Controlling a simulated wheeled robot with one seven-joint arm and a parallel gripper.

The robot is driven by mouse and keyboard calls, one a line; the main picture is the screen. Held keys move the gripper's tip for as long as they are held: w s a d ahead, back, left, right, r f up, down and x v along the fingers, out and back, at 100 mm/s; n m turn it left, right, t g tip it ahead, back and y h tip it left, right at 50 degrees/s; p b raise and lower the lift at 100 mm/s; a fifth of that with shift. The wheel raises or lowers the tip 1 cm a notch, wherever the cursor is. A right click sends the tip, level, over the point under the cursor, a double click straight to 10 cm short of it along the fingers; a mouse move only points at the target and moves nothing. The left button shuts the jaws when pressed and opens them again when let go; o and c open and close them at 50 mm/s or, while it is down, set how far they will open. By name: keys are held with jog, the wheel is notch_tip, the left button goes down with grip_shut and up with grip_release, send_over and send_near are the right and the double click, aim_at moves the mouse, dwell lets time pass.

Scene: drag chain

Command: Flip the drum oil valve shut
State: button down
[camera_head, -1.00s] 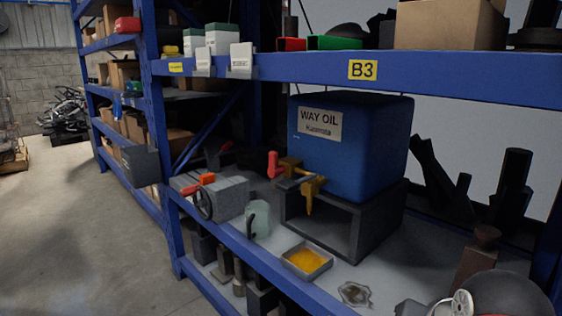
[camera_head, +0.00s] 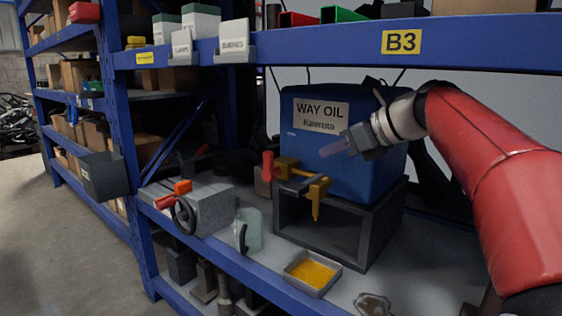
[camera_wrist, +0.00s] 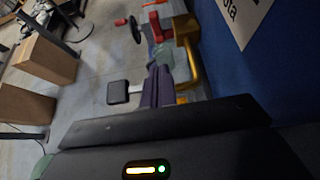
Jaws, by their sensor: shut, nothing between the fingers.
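The blue drum (camera_head: 330,160), labelled WAY OIL, sits on a dark open stand on the shelf. Its brass valve (camera_head: 318,190) sticks out at the drum's lower left, with the spout pointing down. The valve's red lever (camera_head: 268,166) stands roughly upright at the left end. My gripper (camera_head: 324,151) is shut and empty, in front of the drum face below the label, right of the lever and above the valve. In the wrist view, the shut dark fingers (camera_wrist: 158,80) point toward the brass valve (camera_wrist: 187,35) and red lever (camera_wrist: 155,26), apart from the lever.
A drip tray with yellow oil (camera_head: 312,272) lies below the spout. A grey vise-like block (camera_head: 208,208) with a handwheel and a pale jug (camera_head: 249,230) stand to the left. The upper blue shelf beam (camera_head: 330,46) runs above my arm. A dark bin (camera_head: 104,175) hangs at the left post.

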jog(key=b, duration=0.1)
send_near(273, 165)
notch_tip(273, 165, down, 3)
jog(key=shift+w+a, duration=0.85)
jog(key=shift+a, duration=0.25)
jog(key=shift+w+a, duration=0.85)
jog(key=shift+a, duration=0.25)
